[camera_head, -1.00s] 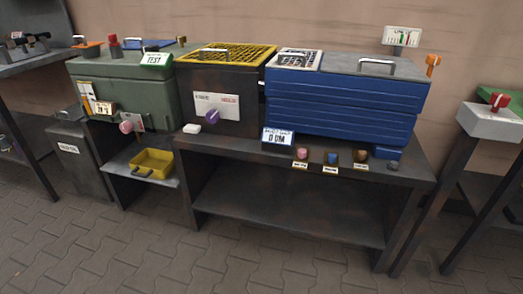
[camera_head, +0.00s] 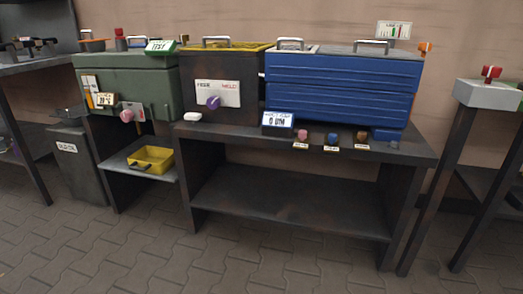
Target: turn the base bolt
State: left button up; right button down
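I cannot make out a base bolt for certain in the head view. The table's front edge carries a pink knob (camera_head: 303,135), a blue knob (camera_head: 332,138) and a brown knob (camera_head: 361,137), each above a small label. A purple knob (camera_head: 213,103) sits on a white plate on the dark box (camera_head: 222,72). A pinkish knob (camera_head: 126,115) is on the front of the green box (camera_head: 140,84). Neither of my grippers is in view.
A ribbed blue box (camera_head: 340,88) stands on the dark workbench (camera_head: 290,207), behind a small display (camera_head: 278,120). A yellow tray (camera_head: 151,158) sits on a low shelf. A pale block with a red knob (camera_head: 488,93) stands at right. The paved floor (camera_head: 240,265) in front is clear.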

aim_at(393, 146)
jog(key=i+l+z, duration=0.15)
jog(key=i+l, duration=0.15)
jog(key=i, duration=0.25)
jog(key=i+l+z, duration=0.15)
jog(key=i, duration=0.4)
jog(key=i+l+z, duration=0.1)
jog(key=i, duration=0.45)
jog(key=i+l+z, duration=0.15)
jog(key=i, duration=0.45)
